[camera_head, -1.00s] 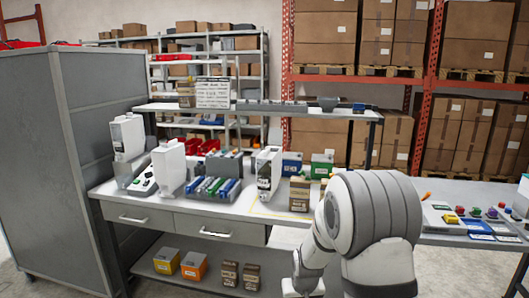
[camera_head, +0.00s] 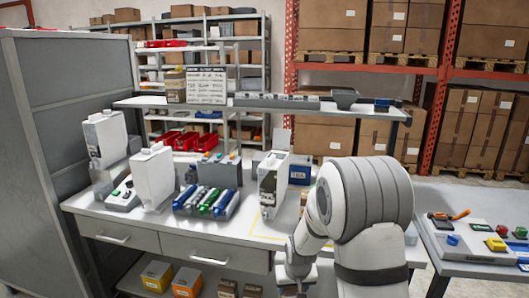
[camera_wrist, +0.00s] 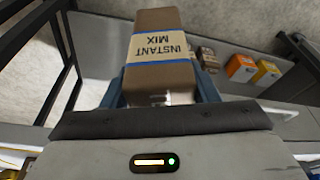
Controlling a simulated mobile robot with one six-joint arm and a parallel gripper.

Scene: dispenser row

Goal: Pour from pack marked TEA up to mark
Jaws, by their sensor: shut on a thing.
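My gripper (camera_wrist: 162,92) is shut on a brown pack (camera_wrist: 160,75) with a cream label that reads INSTANT MIX, upside down in the wrist view. Its blue fingers press the pack from both sides. In the head view my arm covers the gripper's end and the pack cannot be made out. A blue box (camera_head: 299,172) with a white label that seems to read TEA stands at the back of the bench, partly behind a white dispenser (camera_head: 272,187). A level mark on the dispenser cannot be made out.
Two more white dispensers (camera_head: 104,140) (camera_head: 153,177) and a rack of blue and green tubes (camera_head: 208,202) stand on the bench. A yellow box (camera_head: 156,274) and an orange box (camera_head: 187,281) sit on the lower shelf. A side table (camera_head: 465,262) with small parts is at right.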

